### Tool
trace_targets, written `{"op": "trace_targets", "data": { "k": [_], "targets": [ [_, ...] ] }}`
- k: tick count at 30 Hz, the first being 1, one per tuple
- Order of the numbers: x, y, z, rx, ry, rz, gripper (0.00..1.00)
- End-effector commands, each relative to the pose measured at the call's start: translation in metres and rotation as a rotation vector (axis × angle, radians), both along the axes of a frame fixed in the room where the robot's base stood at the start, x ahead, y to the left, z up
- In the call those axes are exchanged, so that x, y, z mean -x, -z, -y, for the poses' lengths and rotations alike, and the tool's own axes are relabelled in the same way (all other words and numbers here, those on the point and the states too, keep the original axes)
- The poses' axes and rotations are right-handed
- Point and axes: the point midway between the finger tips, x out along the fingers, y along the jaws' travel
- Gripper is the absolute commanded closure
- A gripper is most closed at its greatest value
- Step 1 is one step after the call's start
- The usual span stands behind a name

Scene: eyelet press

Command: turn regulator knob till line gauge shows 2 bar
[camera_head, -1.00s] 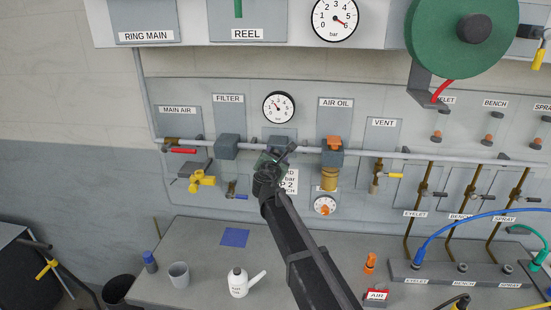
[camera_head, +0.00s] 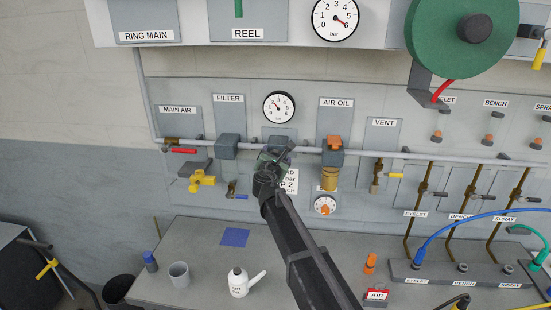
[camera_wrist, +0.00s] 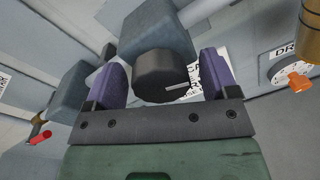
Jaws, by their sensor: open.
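The regulator knob (camera_wrist: 158,80) is dark and round with a pale line on its face, and it sits below the blue-grey regulator body (camera_wrist: 156,38) in the wrist view. My gripper (camera_wrist: 165,70) is open, with one purple finger on each side of the knob; I see no clear grip on it. In the head view my gripper (camera_head: 272,165) is at the regulator under the pipe and hides the knob. The line gauge (camera_head: 279,107) is above it, its needle pointing to the upper left; the exact value is too small to read.
The filter (camera_head: 228,146) is left of the regulator and the air oil unit (camera_head: 330,178) is right of it. A small dial (camera_head: 325,205) with an orange knob sits below. The bench (camera_head: 200,240) holds a white bottle (camera_head: 238,283) and a grey cup (camera_head: 179,275).

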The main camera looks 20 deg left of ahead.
Motion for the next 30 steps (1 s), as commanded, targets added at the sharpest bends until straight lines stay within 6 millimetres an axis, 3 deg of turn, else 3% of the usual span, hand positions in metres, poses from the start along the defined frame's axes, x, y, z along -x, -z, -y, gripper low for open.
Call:
{"op": "trace_targets", "data": {
  "k": [7, 18, 30],
  "targets": [
    [0.018, -0.002, 0.004, 0.000, 0.000, 0.000, 0.20],
    [0.101, -0.006, 0.020, 0.001, 0.000, 0.000, 0.20],
    [0.106, -0.006, 0.020, 0.000, 0.000, 0.000, 0.20]
  ]
}}
